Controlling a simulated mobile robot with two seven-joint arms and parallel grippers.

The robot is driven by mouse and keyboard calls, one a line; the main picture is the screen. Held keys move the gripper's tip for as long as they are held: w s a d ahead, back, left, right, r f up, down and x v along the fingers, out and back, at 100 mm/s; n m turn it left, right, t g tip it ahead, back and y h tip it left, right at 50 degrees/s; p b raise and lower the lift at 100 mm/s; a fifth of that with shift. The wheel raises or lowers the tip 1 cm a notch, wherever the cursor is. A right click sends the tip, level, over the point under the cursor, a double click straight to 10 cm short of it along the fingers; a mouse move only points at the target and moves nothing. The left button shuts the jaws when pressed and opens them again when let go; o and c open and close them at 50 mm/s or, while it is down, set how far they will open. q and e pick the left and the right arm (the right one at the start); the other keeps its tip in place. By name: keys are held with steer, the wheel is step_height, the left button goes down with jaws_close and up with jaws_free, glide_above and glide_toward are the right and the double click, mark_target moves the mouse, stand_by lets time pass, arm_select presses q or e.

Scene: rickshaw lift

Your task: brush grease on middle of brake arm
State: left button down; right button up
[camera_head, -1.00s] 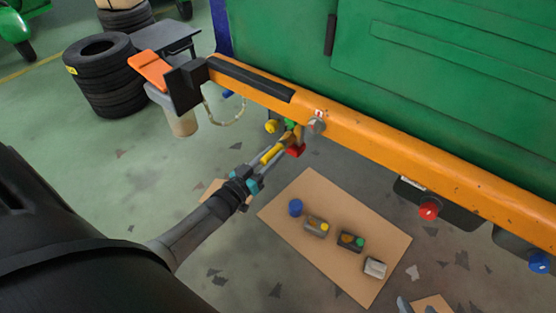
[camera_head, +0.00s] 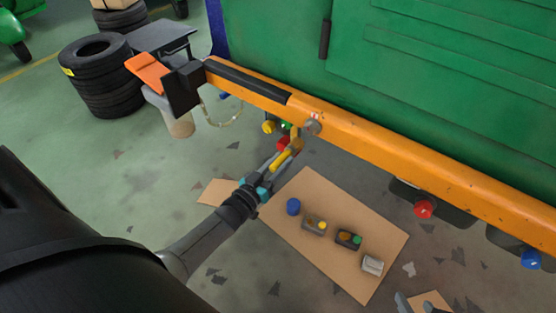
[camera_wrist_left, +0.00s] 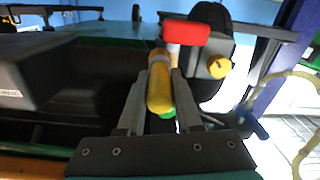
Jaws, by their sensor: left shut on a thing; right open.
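My left gripper (camera_head: 273,170) is shut on a yellow-handled brush (camera_head: 281,160), held just below the orange beam (camera_head: 365,140). The red part (camera_head: 282,145) also shows in the head view beside the brush. I cannot tell which part is the brake arm. My right gripper (camera_head: 403,302) is open, only partly in view.
A cardboard sheet (camera_head: 345,205) on the floor carries a blue cap (camera_head: 293,207) and several small containers. Stacked tires (camera_head: 97,85) and a small table (camera_head: 155,40) stand at the left. The green vehicle body (camera_head: 430,60) fills the upper right.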

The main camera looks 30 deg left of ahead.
mark_target(272, 170)
arm_select(q)
steer(key=shift+s+a+r+p, duration=0.15)
steer(key=shift+s+p, duration=0.65)
steer(key=shift+s, duration=0.95)
steer(key=shift+s+a+p, duration=0.1)
steer(key=shift+s+p, duration=0.25)
steer(key=shift+s, duration=0.85)
steer(key=shift+s, duration=0.1)
steer(key=shift+s+a+p, duration=0.15)
steer(key=shift+s+p, duration=0.3)
steer(key=shift+s, duration=1)
steer(key=shift+w, duration=0.1)
steer(key=shift+w+d+b, duration=0.15)
steer(key=shift+w+b, duration=0.4)
steer(key=shift+w, duration=1.2)
steer(key=shift+w+d+b, duration=0.15)
steer(key=shift+w+b, duration=0.35)
steer(key=shift+w, duration=1.2)
steer(key=shift+w+b, duration=0.4)
steer(key=shift+w, duration=0.6)
